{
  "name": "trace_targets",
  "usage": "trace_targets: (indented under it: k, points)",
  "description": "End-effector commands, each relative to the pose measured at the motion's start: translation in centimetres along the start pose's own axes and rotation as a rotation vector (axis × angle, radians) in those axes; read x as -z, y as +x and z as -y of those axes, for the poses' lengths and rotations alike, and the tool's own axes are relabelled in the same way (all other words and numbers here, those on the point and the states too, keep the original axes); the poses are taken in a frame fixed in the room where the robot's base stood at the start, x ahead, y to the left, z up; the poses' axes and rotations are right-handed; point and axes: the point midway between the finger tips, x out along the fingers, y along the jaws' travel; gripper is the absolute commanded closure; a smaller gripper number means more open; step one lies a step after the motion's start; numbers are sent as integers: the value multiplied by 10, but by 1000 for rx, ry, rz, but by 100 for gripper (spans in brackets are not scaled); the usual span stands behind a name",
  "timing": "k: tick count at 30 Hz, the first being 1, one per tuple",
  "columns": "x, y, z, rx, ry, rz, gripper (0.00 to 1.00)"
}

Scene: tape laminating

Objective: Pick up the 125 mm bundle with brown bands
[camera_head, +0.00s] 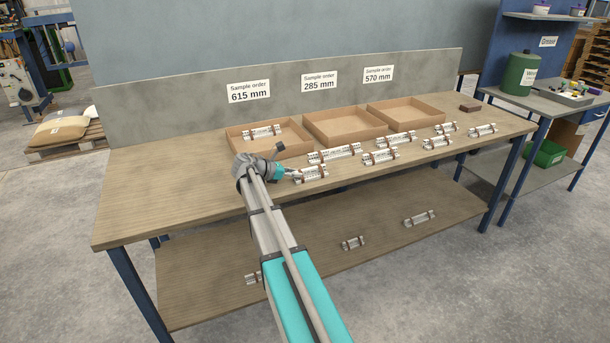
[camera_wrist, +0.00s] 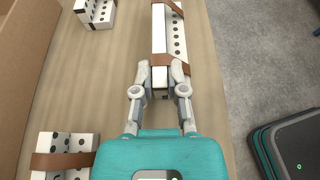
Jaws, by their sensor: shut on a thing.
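My gripper (camera_head: 294,175) is shut on one end of a white bundle (camera_head: 311,174) with brown bands, at the front of the table. In the wrist view the two fingers of my gripper (camera_wrist: 160,78) close on the near end of this bundle (camera_wrist: 178,38). Its surface has dark dots, and it stretches away from the fingers with one band near them and one farther off. I cannot read its length, and I cannot tell if it is lifted off the table.
Several similar bundles lie right of my gripper, such as a long one (camera_head: 334,153). Three open boxes stand behind, under order signs; the left box (camera_head: 240,150) holds a bundle. A dark red block (camera_head: 470,108) lies at the far right. Bundles also lie on the lower shelf (camera_head: 300,270).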

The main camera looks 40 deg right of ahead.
Motion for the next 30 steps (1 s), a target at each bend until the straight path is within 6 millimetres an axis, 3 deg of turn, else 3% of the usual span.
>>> trace_targets:
  k: [11, 20, 30]
  points:
    - [-10, -3, 0, 1, 0, 0, 100]
    - [-33, -12, 0, 1, 0, 0, 100]
    - [-70, -26, 35, 1, 0, 0, 100]
